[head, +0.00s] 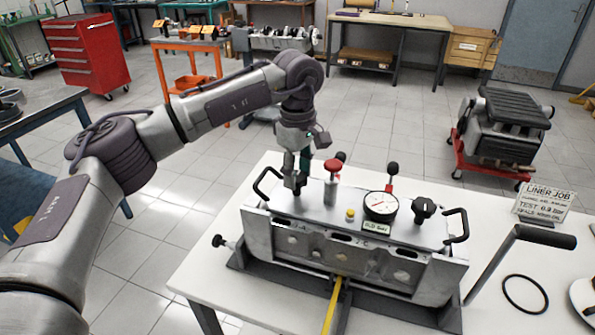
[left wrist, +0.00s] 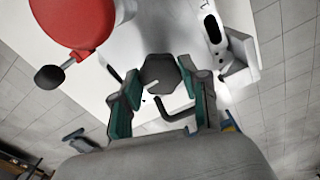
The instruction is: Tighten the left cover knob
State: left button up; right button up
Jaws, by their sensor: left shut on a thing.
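A metal engine block (head: 340,258) with a flat cover plate (head: 335,210) stands on the white table. My left gripper (head: 297,188) points down at the left end of the cover, shut on the left cover knob. In the left wrist view the left cover knob (left wrist: 160,72) is a dark, many-sided knob with a light mark, between the teal-lined fingers of the left gripper (left wrist: 160,95). In the head view the fingers mostly hide it. The matching right knob (head: 424,207) is black and stands free at the cover's right end. My right gripper is not in view.
A red-capped valve (head: 332,178) stands close right of my left gripper. A dial gauge (head: 381,205) and small yellow cap (head: 350,214) sit farther right. Black handles rise at both ends, the left handle (head: 265,182) close to the gripper. A black ring (head: 525,293) lies at right.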

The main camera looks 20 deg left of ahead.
aim_at(297, 176)
pick_arm(q)
jog(key=o, duration=1.1)
jog(key=shift+o, duration=0.2)
jog(key=shift+r, duration=0.1)
notch_tip(297, 176, up, 12)
jog(key=shift+s, duration=0.1)
